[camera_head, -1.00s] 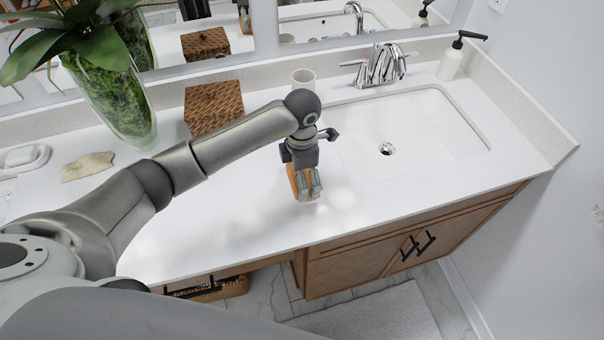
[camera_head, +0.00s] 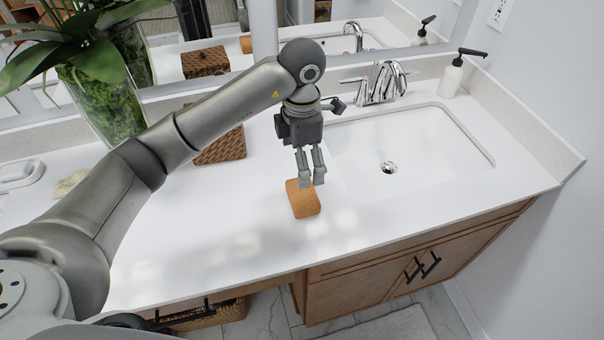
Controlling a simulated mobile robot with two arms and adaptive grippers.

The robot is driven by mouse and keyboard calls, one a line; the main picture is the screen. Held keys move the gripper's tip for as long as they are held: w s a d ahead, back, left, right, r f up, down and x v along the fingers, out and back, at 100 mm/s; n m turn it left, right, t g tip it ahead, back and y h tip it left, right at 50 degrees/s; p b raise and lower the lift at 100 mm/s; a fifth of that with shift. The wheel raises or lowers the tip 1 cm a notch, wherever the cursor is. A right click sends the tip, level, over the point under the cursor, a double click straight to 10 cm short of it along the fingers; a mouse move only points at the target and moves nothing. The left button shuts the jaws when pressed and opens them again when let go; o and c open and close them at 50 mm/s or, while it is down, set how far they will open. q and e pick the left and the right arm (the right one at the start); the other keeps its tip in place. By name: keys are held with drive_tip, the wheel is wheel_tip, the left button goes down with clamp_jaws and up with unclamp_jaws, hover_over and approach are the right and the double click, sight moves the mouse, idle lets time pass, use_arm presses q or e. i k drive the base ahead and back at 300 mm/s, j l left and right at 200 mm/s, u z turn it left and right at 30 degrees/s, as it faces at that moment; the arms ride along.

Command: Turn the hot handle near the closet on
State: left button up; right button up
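The chrome faucet (camera_head: 381,82) stands behind the sink at the back of the counter. One lever handle (camera_head: 352,80) points left from it. The handle on its right side is small and hard to make out. My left arm reaches in from the left, and its gripper (camera_head: 312,183) points down over the counter, left of the sink and well in front of the faucet. Its two fingers show a narrow gap with nothing visible between them. It touches no handle. My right gripper is out of view, and so is the closet.
An orange-brown block (camera_head: 303,201) lies on the counter just below my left fingertips. The sink (camera_head: 420,150) is empty. A soap bottle (camera_head: 452,77) stands at the back right. A woven box (camera_head: 222,148) and a plant vase (camera_head: 105,105) are partly behind my arm.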

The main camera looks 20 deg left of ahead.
sight(365, 79)
drive_tip(key=i+l+z, duration=0.6)
drive_tip(key=i, duration=0.2)
